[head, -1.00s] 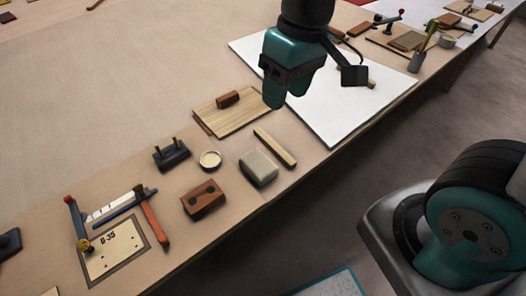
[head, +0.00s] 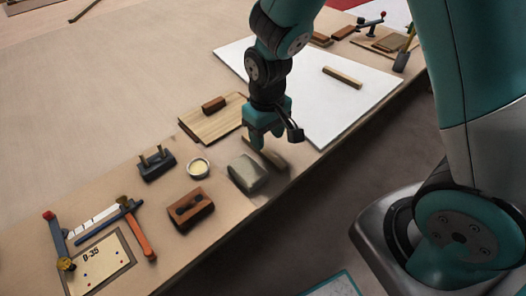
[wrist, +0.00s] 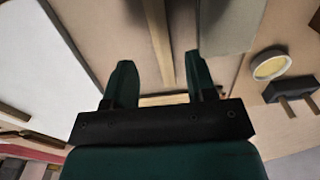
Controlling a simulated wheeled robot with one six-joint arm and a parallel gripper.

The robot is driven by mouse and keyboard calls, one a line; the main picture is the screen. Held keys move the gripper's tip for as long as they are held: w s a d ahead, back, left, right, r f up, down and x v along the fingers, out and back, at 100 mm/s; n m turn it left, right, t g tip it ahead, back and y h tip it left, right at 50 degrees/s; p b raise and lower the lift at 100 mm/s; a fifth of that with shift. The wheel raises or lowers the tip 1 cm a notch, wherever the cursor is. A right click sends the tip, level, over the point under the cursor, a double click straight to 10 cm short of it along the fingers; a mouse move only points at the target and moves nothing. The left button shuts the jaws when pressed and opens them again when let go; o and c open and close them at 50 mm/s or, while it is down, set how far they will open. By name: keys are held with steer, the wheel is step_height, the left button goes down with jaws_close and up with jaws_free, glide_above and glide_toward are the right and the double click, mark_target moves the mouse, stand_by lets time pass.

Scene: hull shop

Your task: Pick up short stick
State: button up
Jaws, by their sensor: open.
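A light wooden stick (head: 274,161) lies on the workbench beside a grey block, partly hidden by my gripper and its shadow in the head view. My gripper (head: 262,147) points down above this stick, open and empty. In the wrist view the stick (wrist: 158,40) runs lengthwise between the two spread fingers (wrist: 160,62). I cannot tell from the head view how high the fingertips are above the bench. A second wooden stick (head: 342,77) lies on the white sheet farther back.
The grey block (head: 247,174) stands close to the near stick. A wooden board (head: 200,127) with a brown block (head: 213,104) lies behind. A small round cup (head: 198,168), a pegged dark block (head: 157,164) and a brown holed block (head: 190,210) are to the left. The front edge is near.

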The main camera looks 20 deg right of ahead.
steer(key=f, duration=0.3)
steer(key=w+f, duration=0.1)
steer(key=f, duration=0.1)
steer(key=shift+a+f, duration=0.1)
steer(key=shift+a, duration=0.15)
steer(key=shift+c, duration=0.2)
jaws_close()
